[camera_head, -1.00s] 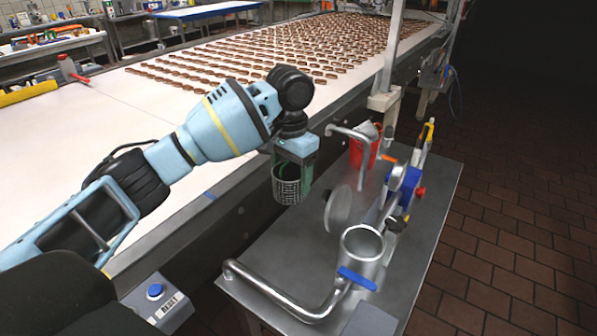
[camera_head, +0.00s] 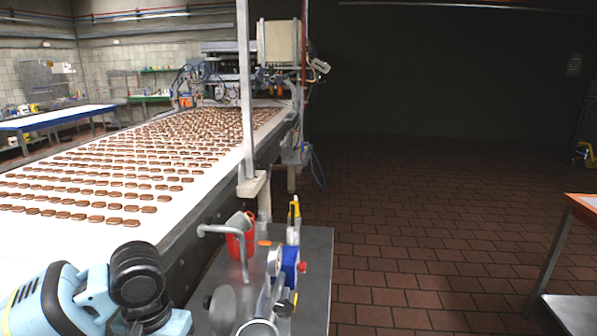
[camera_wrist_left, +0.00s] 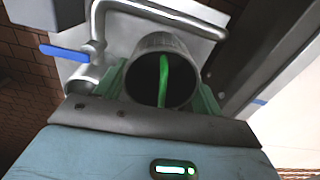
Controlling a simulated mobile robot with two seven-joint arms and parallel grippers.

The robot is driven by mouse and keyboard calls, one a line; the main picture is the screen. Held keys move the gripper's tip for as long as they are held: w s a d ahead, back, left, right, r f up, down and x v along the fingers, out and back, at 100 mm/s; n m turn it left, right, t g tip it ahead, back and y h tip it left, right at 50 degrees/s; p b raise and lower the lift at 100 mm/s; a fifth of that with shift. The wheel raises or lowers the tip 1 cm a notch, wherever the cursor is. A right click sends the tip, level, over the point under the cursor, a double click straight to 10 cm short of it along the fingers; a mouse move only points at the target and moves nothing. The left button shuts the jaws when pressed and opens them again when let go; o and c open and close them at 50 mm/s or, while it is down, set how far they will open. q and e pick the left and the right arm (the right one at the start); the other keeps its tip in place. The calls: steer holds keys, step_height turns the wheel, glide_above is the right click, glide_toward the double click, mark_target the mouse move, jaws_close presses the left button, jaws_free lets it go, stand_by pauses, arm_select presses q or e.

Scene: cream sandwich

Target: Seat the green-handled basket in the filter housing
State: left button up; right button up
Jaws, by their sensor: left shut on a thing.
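In the left wrist view, my left gripper (camera_wrist_left: 161,90) has its green fingers on both sides of the round metal basket (camera_wrist_left: 142,78), gripping it. The basket's open top faces the camera and its green handle (camera_wrist_left: 164,80) crosses the opening. In the head view, only the upper part of my left gripper (camera_head: 176,322) shows at the bottom edge; its fingers and the basket are out of frame. The filter housing (camera_head: 257,327) is cut off at the bottom, to the gripper's right. In the wrist view, part of the housing (camera_wrist_left: 80,78) appears left of the basket, apparently apart from it.
A steel pipe (camera_wrist_left: 130,8) with a blue valve handle (camera_wrist_left: 64,52) runs near the housing. A round lid (camera_head: 222,308), a red container (camera_head: 240,245) and a blue fitting (camera_head: 290,265) stand on the metal table (camera_head: 318,262).

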arm_select(q)
steer(key=s+d+f, duration=0.1)
steer(key=s, duration=0.5)
steer(key=shift+d+n, duration=0.15)
steer(key=shift+n, duration=0.25)
arm_select(e)
steer(key=shift+w+r, duration=0.15)
steer(key=shift+r, duration=0.15)
